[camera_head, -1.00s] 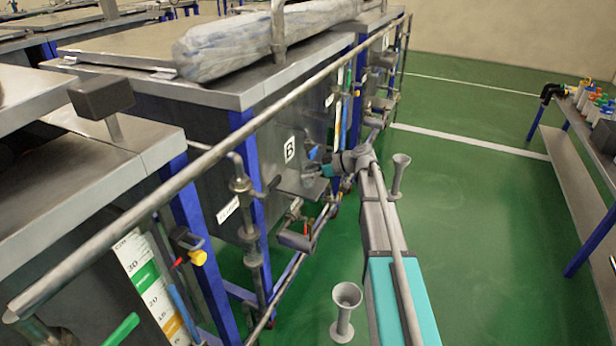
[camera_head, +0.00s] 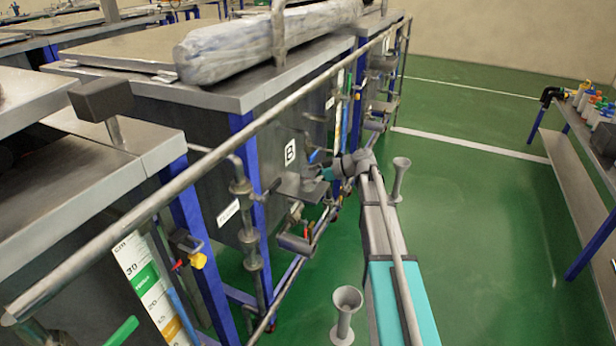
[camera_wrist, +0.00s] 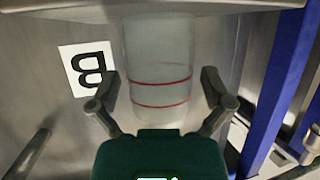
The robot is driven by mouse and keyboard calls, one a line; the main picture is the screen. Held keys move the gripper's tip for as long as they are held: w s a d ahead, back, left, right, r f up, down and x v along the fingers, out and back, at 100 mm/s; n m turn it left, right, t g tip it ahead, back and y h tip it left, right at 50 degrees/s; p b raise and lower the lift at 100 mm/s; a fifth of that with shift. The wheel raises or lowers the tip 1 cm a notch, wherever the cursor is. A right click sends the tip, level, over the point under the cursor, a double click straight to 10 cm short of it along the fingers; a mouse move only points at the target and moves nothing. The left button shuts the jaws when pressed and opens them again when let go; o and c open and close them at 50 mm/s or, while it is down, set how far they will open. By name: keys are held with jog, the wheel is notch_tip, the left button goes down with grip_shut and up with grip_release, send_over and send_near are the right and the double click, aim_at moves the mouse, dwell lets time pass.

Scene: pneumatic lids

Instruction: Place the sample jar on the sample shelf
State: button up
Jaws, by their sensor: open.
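The sample jar (camera_wrist: 160,50) is a pale translucent cylinder with two red bands, in front of a grey tank wall marked B in the wrist view. That view is upside down. The jar's base end meets a grey ledge (camera_wrist: 225,5) along the picture's top edge, which looks like the sample shelf. My gripper (camera_wrist: 160,78) is open, with one finger on each side of the jar and small gaps visible. In the head view my gripper (camera_head: 327,173) is at the shelf (camera_head: 298,187) on the tank front. The jar cannot be made out there.
A long handrail (camera_head: 215,155) runs along the tanks beside my arm. Pipes and valves (camera_head: 245,210) stick out below it. A blue post (camera_wrist: 275,85) stands right of the jar in the wrist view. A bench (camera_head: 575,165) with bottles is at far right. Green floor lies open between.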

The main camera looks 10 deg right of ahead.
jog(key=shift+r, duration=0.2)
jog(key=shift+s+d+r+p, duration=0.1)
jog(key=shift+d+r+p, duration=0.1)
jog(key=shift+p, duration=0.1)
jog(key=p+v, duration=0.4)
jog(key=v, duration=0.7)
jog(key=shift+d, duration=0.25)
jog(key=shift+s, duration=0.15)
